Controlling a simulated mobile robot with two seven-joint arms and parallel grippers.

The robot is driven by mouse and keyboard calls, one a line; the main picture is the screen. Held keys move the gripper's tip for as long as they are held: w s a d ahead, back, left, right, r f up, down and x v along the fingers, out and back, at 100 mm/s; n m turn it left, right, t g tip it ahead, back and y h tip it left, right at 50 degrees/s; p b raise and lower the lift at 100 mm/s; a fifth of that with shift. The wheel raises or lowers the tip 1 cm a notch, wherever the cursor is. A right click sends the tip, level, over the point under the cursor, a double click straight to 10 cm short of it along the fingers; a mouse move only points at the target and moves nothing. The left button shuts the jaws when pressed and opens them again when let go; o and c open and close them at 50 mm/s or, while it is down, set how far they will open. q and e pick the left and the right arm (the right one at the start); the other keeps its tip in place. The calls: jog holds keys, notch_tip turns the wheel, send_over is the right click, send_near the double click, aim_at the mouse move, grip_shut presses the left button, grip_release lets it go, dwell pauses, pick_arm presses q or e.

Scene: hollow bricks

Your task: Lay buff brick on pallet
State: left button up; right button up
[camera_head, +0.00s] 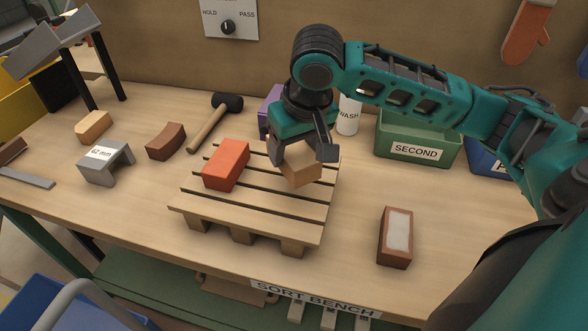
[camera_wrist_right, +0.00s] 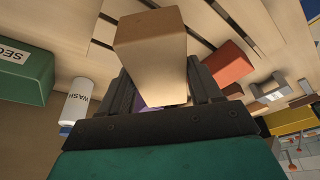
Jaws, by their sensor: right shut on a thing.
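The buff brick (camera_head: 301,170) is between the fingers of my right gripper (camera_head: 305,157), over the right part of the wooden pallet (camera_head: 290,228). The gripper is shut on it. In the right wrist view the buff brick (camera_wrist_right: 150,55) fills the space between the fingers, with pallet slats behind it. Whether its underside touches the slats I cannot tell. An orange-red brick (camera_head: 226,164) lies on the left part of the pallet, apart from the buff one. It also shows in the right wrist view (camera_wrist_right: 227,64). My left gripper is not in view.
A hammer (camera_head: 215,122) lies behind the pallet. A wash bottle (camera_head: 348,115) and the green SECOND bin (camera_head: 417,138) stand at the back. A brown brick with a pale top (camera_head: 395,238) lies right of the pallet.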

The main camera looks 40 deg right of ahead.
jog(key=shift+w+f+b, duration=0.1)
jog(key=shift+f+b, duration=0.35)
jog(key=shift+f, duration=2.3)
jog(key=o, duration=1)
jog(key=shift+f, duration=0.1)
jog(key=o, duration=0.5)
jog(key=shift+c, duration=0.2)
